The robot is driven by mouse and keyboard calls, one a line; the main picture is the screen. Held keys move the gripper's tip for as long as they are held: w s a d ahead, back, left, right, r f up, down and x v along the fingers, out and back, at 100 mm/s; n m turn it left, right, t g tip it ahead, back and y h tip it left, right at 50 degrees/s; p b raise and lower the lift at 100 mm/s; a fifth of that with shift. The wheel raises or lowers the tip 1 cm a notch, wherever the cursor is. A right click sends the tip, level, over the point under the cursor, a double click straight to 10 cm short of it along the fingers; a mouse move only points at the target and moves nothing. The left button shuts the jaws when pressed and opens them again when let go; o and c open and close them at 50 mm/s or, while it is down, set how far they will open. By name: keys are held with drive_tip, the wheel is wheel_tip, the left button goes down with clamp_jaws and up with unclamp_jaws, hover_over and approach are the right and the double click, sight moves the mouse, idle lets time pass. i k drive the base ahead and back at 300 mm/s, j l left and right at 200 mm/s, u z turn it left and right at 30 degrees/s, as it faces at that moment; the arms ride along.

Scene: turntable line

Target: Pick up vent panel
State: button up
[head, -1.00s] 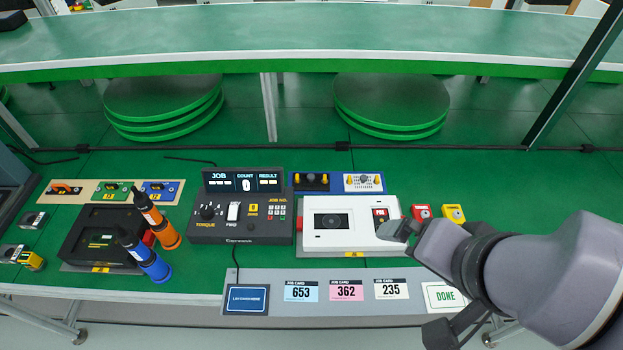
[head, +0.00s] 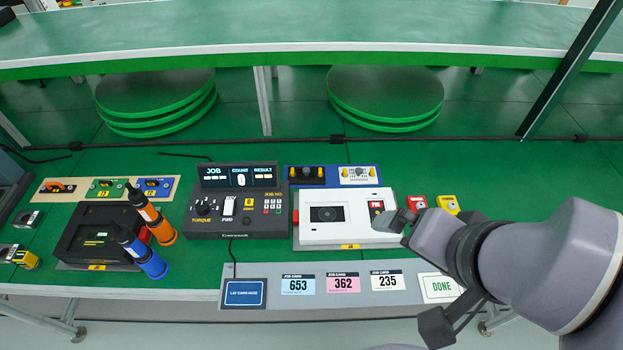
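A white panel-like unit (head: 365,234) lies flat on the green bench right of centre. It has a dark square with a round vent-like mark (head: 327,214) and a small red-and-black label; it is the thing here that looks most like a vent panel. My gripper (head: 398,222) is at the right edge of this unit, coming in from the right. It overlaps the unit's right edge in the picture; I cannot tell whether it touches. The fingers are small and seen from the side, so their opening is unclear.
A black control box (head: 237,228) stands left of the white unit. Blue (head: 150,262) and orange (head: 160,228) drivers stand farther left by a black tray (head: 70,245). Red (head: 417,203) and yellow (head: 448,204) blocks sit behind my gripper. Job cards lie on the grey front strip (head: 262,298).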

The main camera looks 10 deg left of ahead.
sight(305, 175)
drive_tip(key=j, duration=2.05)
drive_tip(key=i, duration=0.05)
